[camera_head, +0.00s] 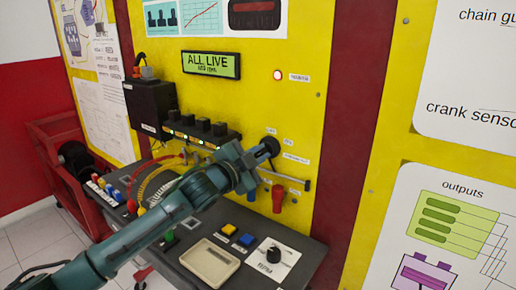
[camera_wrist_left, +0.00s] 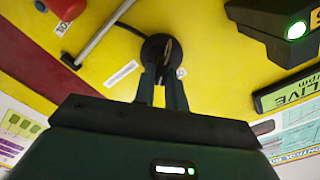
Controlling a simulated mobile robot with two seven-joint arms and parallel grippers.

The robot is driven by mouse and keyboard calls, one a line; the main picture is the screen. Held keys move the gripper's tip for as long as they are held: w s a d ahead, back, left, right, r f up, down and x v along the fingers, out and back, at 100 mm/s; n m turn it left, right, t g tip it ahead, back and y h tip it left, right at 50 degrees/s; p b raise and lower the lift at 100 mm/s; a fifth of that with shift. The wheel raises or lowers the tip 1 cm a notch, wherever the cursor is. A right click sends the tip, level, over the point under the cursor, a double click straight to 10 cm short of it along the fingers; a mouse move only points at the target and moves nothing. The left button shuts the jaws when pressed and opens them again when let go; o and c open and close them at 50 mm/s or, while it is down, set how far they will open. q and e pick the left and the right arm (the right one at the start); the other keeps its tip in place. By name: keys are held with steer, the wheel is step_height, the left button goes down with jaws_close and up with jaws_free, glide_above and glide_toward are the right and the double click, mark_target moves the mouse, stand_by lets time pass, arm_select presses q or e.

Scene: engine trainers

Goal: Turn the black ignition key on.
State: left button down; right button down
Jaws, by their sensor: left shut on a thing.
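The black ignition switch (camera_head: 271,145) is on the yellow panel, right of the row of black modules. In the left wrist view the round black switch (camera_wrist_left: 158,42) is at the top centre, with the key (camera_wrist_left: 167,49) upright in its middle. My left gripper (camera_head: 261,154) reaches it from the lower left. In the left wrist view my left gripper (camera_wrist_left: 161,72) has its fingertips at the lower part of the switch, shut on the key. The fingers partly hide the key, so its exact angle is hard to tell. My right gripper is not in view.
A lit display (camera_head: 211,65) reads "ALL LIVE". The grey bench (camera_head: 308,262) holds a tray (camera_head: 214,258) and coloured buttons.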

arm_select(q)
steer(key=shift+m+p, duration=0.4)
steer(key=shift+m, duration=0.7)
steer(key=shift+f, duration=0.1)
steer(key=c, duration=1.4)
jaws_free()
steer(key=shift+c, duration=0.2)
steer(key=shift+s, duration=0.1)
steer(key=b+v, duration=0.2)
steer(key=v, duration=1.1)
